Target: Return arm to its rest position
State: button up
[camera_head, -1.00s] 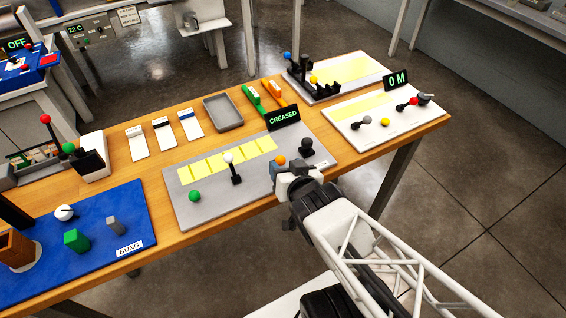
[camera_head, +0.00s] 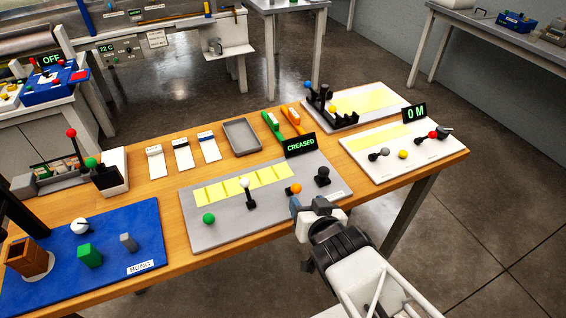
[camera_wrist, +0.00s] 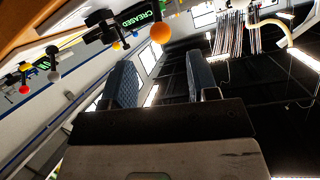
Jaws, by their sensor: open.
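My gripper (camera_head: 305,207) is at the front edge of the wooden table, by the near right part of the grey board. In the wrist view its two padded fingers (camera_wrist: 163,82) stand apart with nothing between them. My arm runs from there to the lower right of the head view.
A CREASED sign (camera_head: 300,145) stands at the grey board's back edge. A white board (camera_head: 380,175) with an 0 M sign (camera_head: 414,112) is to the right. A blue board (camera_head: 150,235) with blocks is at left. Open floor (camera_head: 490,220) lies right of the table.

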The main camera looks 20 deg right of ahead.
jog(key=a+r+n+g, duration=0.1)
jog(key=a+r+g, duration=0.1)
jog(key=r+g, duration=0.3)
jog(key=s+a+r+n+g+y, duration=0.1)
jog(key=a+r+n+g, duration=0.1)
jog(key=r+g, duration=0.4)
jog(key=shift+a+r+n, duration=0.3)
jog(key=shift+a+r, duration=0.05)
jog(key=shift+r, duration=2.05)
